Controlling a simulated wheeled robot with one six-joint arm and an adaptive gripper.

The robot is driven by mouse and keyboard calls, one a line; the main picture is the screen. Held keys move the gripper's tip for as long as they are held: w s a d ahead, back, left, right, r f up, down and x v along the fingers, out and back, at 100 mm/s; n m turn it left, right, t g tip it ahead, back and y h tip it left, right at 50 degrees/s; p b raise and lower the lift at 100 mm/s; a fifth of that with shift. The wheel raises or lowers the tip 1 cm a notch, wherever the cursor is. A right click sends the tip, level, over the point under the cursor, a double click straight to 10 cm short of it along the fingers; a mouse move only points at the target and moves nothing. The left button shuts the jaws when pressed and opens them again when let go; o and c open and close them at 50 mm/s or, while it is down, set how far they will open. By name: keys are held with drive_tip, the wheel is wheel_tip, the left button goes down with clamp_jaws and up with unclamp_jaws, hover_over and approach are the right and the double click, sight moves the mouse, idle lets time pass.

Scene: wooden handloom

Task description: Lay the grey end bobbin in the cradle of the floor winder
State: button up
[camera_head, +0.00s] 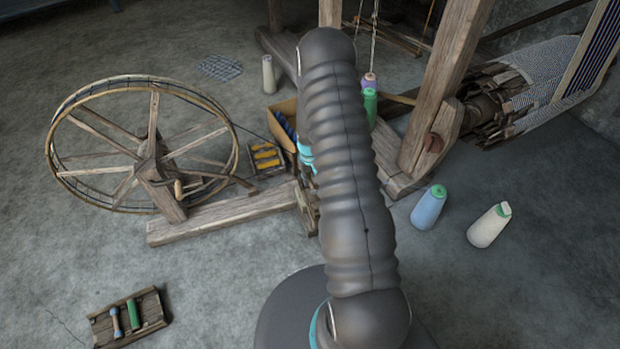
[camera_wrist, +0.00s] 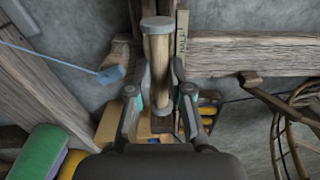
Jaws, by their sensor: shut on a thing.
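My gripper (camera_wrist: 160,92) shows in the wrist view, its two fingers shut on the grey end bobbin (camera_wrist: 157,55). The bobbin has a pale wooden barrel and a grey disc at its upper end in the picture; its lower end is partly hidden between the fingers. The floor winder (camera_head: 220,215) stands left of my arm in the head view, with a large spoked wheel and a long wooden beam. The beam also shows in the wrist view (camera_wrist: 250,55), behind and right of the bobbin. My arm hides the gripper and bobbin in the head view. I cannot make out the cradle clearly.
A tray of yellow bobbins (camera_head: 252,169) and a cardboard box (camera_head: 284,108) stand behind the beam. A wooden tray (camera_head: 151,308) with two bobbins lies front left.

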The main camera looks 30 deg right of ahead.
drive_tip(key=shift+d+f+b, duration=0.1)
drive_tip(key=shift+f+b, duration=0.65)
drive_tip(key=shift+f, duration=1.2)
wheel_tip(320, 180, down, 3)
drive_tip(key=b, duration=0.3)
drive_tip(key=shift+f, duration=0.1)
drive_tip(key=o, duration=0.8)
drive_tip(key=shift+o, duration=0.2)
wheel_tip(320, 180, up, 12)
drive_tip(key=shift+r, duration=0.1)
